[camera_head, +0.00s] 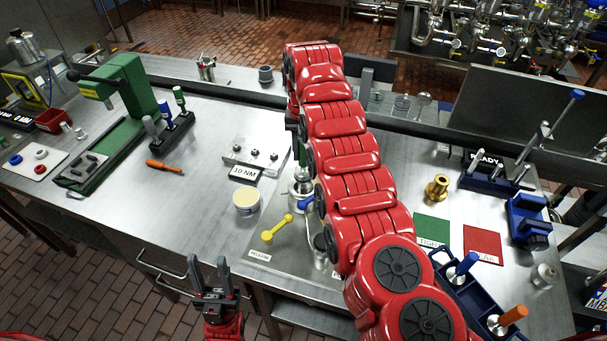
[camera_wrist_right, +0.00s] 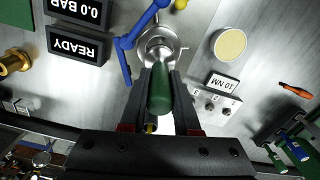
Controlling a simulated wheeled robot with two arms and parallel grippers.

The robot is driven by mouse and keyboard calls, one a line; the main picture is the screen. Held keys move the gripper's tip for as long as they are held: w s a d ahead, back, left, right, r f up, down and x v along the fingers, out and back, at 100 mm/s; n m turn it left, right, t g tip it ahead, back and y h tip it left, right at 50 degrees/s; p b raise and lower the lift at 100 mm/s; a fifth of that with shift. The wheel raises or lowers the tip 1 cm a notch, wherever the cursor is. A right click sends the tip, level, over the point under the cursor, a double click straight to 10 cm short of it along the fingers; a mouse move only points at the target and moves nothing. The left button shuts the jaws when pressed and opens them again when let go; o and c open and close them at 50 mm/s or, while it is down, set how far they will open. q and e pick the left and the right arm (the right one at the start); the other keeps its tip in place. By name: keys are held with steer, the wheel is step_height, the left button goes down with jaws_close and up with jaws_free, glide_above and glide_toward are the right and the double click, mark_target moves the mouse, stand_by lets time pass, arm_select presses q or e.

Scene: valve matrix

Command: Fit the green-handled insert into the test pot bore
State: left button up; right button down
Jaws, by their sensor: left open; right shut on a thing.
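My right gripper (camera_wrist_right: 160,88) is shut on the green-handled insert (camera_wrist_right: 160,92), with a dark finger on each side of the handle. In the head view only a strip of green (camera_head: 302,155) shows beside my red right arm, which hides the gripper. The insert's far end points at the round metal test pot (camera_wrist_right: 155,38). The handle hides the bore, so I cannot tell whether the end is in it. The test pot (camera_head: 297,190) is partly covered by my arm in the head view. My left gripper (camera_head: 214,289) is open and empty at the table's front edge.
A blue lever (camera_wrist_right: 124,48) and a yellow lever (camera_head: 277,228) are by the pot. A cream-topped tub (camera_head: 247,200) and the 10 NM block (camera_head: 254,155) stand to its left. A brass fitting (camera_head: 437,188) and a blue tray (camera_head: 470,290) are at right.

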mark_target(304, 171)
step_height(304, 171, down, 4)
steer(key=shift+f+p, duration=0.25)
steer(key=shift+p, duration=0.85)
step_height(304, 171, down, 3)
steer(key=shift+p, duration=0.55)
steer(key=shift+f, duration=0.25)
steer(key=c, duration=0.6)
jaws_free()
steer(key=shift+c, duration=0.2)
